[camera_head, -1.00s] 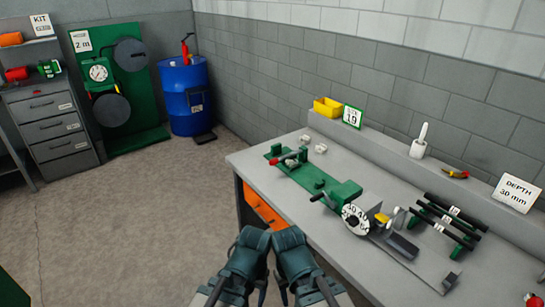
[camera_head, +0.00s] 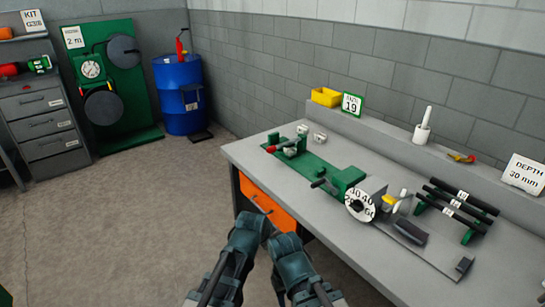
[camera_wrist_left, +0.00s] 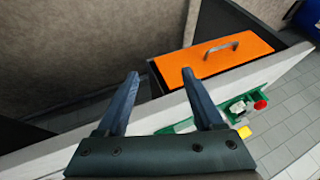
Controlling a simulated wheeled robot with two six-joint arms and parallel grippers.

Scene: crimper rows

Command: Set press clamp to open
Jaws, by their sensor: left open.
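The press is a long green machine (camera_head: 318,172) on the grey bench. A red-tipped part (camera_head: 272,149) is at its far end, and a numbered dial (camera_head: 359,204) is at its near end. I cannot tell which part is the clamp or how it is set. The green machine and a red knob (camera_wrist_left: 261,105) show small in the left wrist view. My left gripper (camera_wrist_left: 160,82) is open and empty, apart from the press. In the head view, both my forearms are low in front of the bench. My right gripper's fingers cannot be made out.
An orange drawer (camera_head: 268,203) with a grey handle is in the bench front. Black bars (camera_head: 455,207) lie on a green rack at right. A yellow bin (camera_head: 326,97) and number card (camera_head: 352,104) stand behind. A blue drum (camera_head: 183,100) stands at the back; the floor at left is clear.

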